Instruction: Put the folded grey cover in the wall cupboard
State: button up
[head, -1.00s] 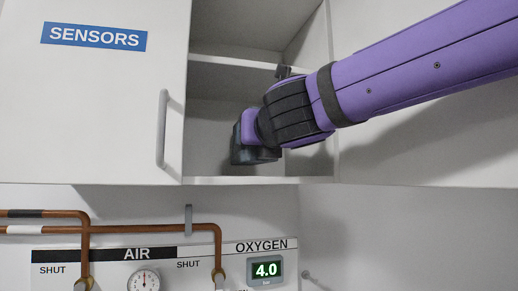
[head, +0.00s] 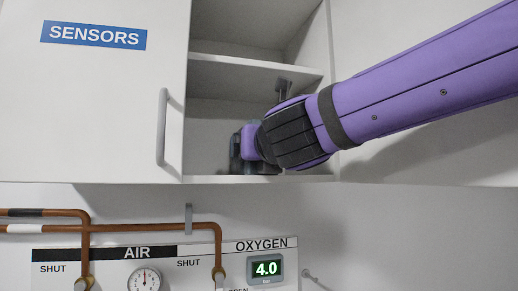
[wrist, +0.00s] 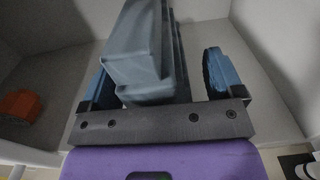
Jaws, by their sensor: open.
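The folded grey cover (wrist: 140,50) is a blue-grey layered bundle, seen in the wrist view between the two blue fingers of my gripper (wrist: 160,78). The fingers are open; a gap shows between the cover and the right finger, while the left finger is close beside it. The wall cupboard (head: 240,60) is open, with my gripper (head: 240,152) inside its lower compartment, low near the cupboard floor. In the head view I cannot make out the cover, which my gripper and wrist hide. Whether the cover rests fully on the cupboard floor is hard to tell.
A shelf (head: 235,63) runs above my gripper. A closed door with a SENSORS label (head: 94,36) is to the left. An orange object (wrist: 20,106) lies at the left in the wrist view. Below are copper pipes and a gas panel (head: 205,262).

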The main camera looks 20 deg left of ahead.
jog(key=shift+r, duration=0.1)
jog(key=v, duration=1.2)
dwell(0.9)
